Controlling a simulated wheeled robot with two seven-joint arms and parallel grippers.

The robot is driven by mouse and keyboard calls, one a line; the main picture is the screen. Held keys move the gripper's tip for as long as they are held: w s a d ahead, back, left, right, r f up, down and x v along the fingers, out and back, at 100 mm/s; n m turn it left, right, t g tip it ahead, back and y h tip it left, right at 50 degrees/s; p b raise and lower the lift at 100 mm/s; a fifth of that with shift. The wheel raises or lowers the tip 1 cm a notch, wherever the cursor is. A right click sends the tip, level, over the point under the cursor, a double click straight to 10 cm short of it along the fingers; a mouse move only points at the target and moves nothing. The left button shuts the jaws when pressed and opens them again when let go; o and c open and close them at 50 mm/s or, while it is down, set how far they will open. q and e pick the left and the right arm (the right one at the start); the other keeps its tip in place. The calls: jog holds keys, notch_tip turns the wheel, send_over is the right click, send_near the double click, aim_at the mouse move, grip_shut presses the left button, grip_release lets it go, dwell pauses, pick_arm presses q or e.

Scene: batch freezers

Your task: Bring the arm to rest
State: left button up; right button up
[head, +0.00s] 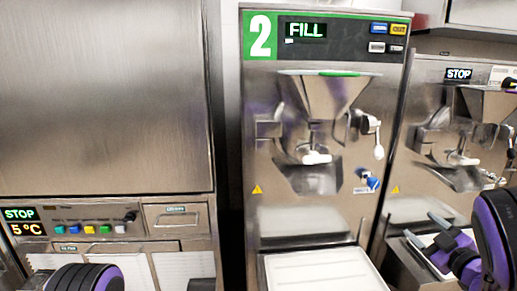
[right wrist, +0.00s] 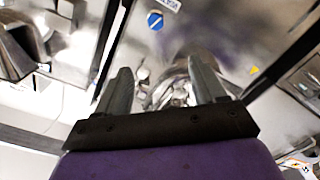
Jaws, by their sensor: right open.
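Shiny metal parts of a machine show beyond the fingers, blurred. My left arm shows only as a black and purple link at the bottom left of the head view; its gripper is out of the picture.
Machine 2 reads FILL and has a steel hopper (head: 325,95) and a white tray (head: 322,273) below. The right machine reads STOP. A steel cabinet (head: 105,100) at the left reads STOP and 5°C. Open space in front is hard to judge.

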jog(key=s+a+f+m+g+h, duration=0.15)
jog(key=s+f+m, duration=0.25)
jog(key=f, duration=0.4)
jog(key=s+a+f+m+g+h, duration=0.1)
jog(key=s+f+m+g+h, duration=0.2)
jog(key=f+m, duration=0.3)
jog(key=s+a+f+m+g+h, duration=0.1)
jog(key=s+f+m+g+h, duration=0.2)
jog(key=f, duration=0.6)
jog(key=s+a+f+m+g, duration=0.1)
jog(key=s+a+f+g, duration=0.1)
jog(key=s, duration=0.6)
jog(key=s+a+f+g+y, duration=0.1)
jog(key=s+a+f+g, duration=0.1)
jog(key=s+a+f, duration=0.2)
jog(key=s+a+f+m+g+y, duration=0.1)
jog(key=s+a+f+g, duration=0.1)
jog(key=s+f, duration=0.6)
jog(key=s+a, duration=0.1)
jog(key=s, duration=0.4)
jog(key=shift+s+a+f+m+g+p, duration=0.2)
jog(key=shift+s+a+m+g+p, duration=0.1)
jog(key=shift+a+g+p, duration=0.1)
jog(key=shift+w+y, duration=0.1)
jog(key=shift+y, duration=0.15)
dwell(1.2)
